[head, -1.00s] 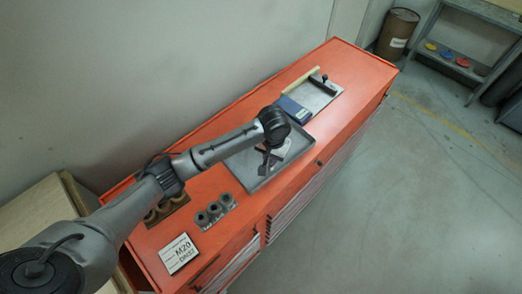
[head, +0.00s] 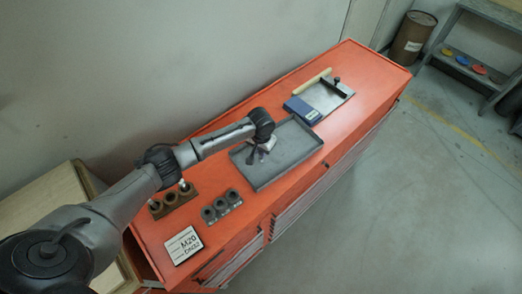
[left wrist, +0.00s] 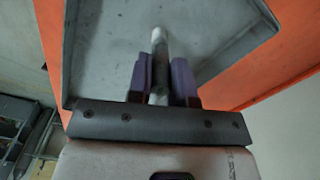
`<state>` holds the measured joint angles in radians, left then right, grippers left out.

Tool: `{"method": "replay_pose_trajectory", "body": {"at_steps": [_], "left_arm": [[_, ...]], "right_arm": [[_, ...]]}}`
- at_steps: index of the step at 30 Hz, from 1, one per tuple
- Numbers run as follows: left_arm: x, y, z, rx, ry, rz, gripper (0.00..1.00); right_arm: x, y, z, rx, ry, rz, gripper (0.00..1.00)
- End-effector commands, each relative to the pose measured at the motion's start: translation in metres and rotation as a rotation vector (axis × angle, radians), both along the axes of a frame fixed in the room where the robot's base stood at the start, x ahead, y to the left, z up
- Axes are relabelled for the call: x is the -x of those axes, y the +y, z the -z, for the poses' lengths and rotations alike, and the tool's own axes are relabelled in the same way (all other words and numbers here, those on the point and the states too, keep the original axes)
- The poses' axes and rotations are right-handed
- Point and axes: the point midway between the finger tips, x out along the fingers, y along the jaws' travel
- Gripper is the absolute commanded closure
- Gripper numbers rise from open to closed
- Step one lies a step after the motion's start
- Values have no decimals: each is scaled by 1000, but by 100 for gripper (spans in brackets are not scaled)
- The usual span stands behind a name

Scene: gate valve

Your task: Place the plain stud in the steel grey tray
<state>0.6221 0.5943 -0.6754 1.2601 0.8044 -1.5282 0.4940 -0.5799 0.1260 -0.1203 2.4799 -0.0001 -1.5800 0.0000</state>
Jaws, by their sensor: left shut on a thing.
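The steel grey tray (head: 290,165) lies on the orange cabinet top, with low raised walls. My left gripper (head: 256,155) is above the tray's left part in the head view. In the left wrist view the purple fingers (left wrist: 161,80) are shut on the plain stud (left wrist: 158,42), a light grey rod. The stud sticks out past the fingertips, with the tray floor (left wrist: 110,50) behind it. I cannot tell how high it is above the floor. The stud is too small to make out in the head view. My right gripper is not in view.
A brown block (head: 172,201) with upright pieces and a grey holder with three dark rings (head: 220,207) stand left of the tray. An M20 DN32 sign (head: 183,245) is near the front. A blue box (head: 301,110) and a grey plate (head: 325,97) lie beyond the tray.

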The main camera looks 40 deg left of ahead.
Motion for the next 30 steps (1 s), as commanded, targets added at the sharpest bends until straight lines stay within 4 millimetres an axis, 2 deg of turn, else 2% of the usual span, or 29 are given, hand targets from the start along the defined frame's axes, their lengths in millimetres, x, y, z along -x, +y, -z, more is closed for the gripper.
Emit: {"method": "replay_pose_trajectory", "body": {"at_steps": [3, 16, 17, 18, 24, 30], "left_arm": [[0, 0, 7, 0, -1, 0, 100], [0, -1, 11, 0, -2, 0, 100], [0, 0, 12, 0, -2, 0, 78], [0, 0, 11, 0, -2, 0, 74], [0, 0, 11, 0, -2, 0, 55], [0, 0, 11, 0, -2, 0, 55]], "right_arm": [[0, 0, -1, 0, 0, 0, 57], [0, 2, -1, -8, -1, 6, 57], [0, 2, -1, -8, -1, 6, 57], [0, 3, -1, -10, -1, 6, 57], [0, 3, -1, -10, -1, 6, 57], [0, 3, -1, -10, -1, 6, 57]]}}
